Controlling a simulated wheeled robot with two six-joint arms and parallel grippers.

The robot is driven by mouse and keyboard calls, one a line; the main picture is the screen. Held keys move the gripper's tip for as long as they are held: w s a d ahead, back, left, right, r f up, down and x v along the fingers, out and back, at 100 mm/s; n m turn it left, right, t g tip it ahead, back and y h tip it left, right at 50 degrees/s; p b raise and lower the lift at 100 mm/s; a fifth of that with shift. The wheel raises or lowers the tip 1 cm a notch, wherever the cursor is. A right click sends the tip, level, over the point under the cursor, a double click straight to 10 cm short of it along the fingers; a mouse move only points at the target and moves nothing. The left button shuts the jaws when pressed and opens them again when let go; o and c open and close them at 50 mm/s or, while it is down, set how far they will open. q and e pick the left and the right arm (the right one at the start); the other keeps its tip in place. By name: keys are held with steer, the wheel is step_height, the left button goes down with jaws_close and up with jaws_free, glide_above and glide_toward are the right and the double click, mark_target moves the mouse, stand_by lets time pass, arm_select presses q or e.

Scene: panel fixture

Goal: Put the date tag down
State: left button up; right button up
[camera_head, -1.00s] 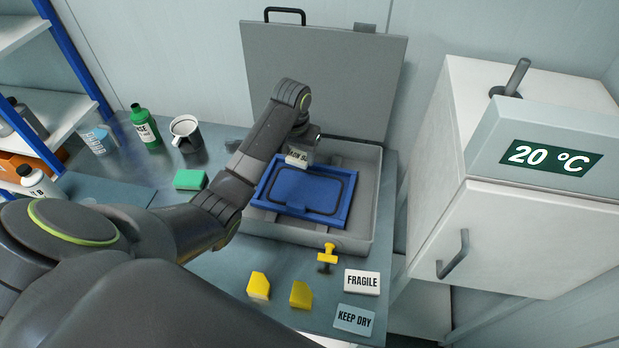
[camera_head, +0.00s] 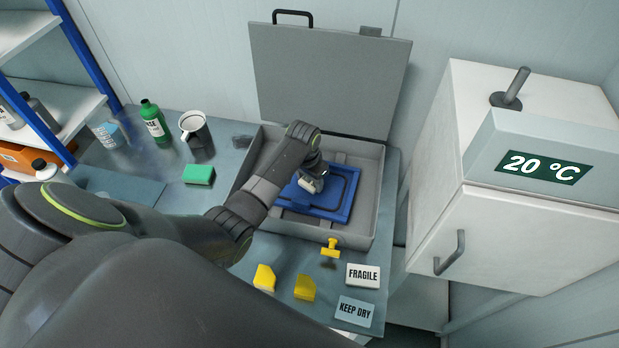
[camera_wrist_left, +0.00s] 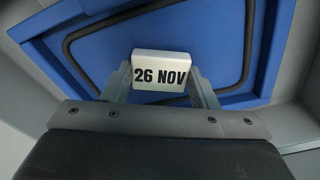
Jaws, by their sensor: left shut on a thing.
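The date tag (camera_wrist_left: 160,72) is a small white block reading "26 NOV". In the left wrist view it sits between the two fingers of my left gripper (camera_wrist_left: 160,88), which is shut on it. Behind it is the blue panel (camera_wrist_left: 215,40) with a dark seal line. In the head view my left gripper (camera_head: 314,178) is over the upper left part of the blue panel (camera_head: 325,207), inside the open grey case (camera_head: 362,226). The tag shows there only as a small pale patch. I cannot tell whether it touches the panel. My right gripper is not in view.
Yellow blocks (camera_head: 264,279), a yellow T-shaped piece (camera_head: 331,247), a "FRAGILE" tag (camera_head: 363,276) and a "KEEP DRY" tag (camera_head: 354,311) lie in front of the case. A white cabinet (camera_head: 520,240) is right.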

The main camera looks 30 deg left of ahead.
mark_target(307, 185)
arm_select(q)
steer(key=shift+f, duration=0.15)
steer(key=o, duration=0.6)
steer(key=shift+f, duration=0.1)
steer(key=shift+c, duration=0.2)
steer(key=o, duration=0.4)
steer(key=shift+o, duration=0.2)
step_height(307, 185, up, 12)
steer(key=s, duration=0.1)
steer(key=shift+s+a+b, duration=0.15)
steer(key=shift+s+b, duration=0.05)
steer(key=shift+b, duration=0.15)
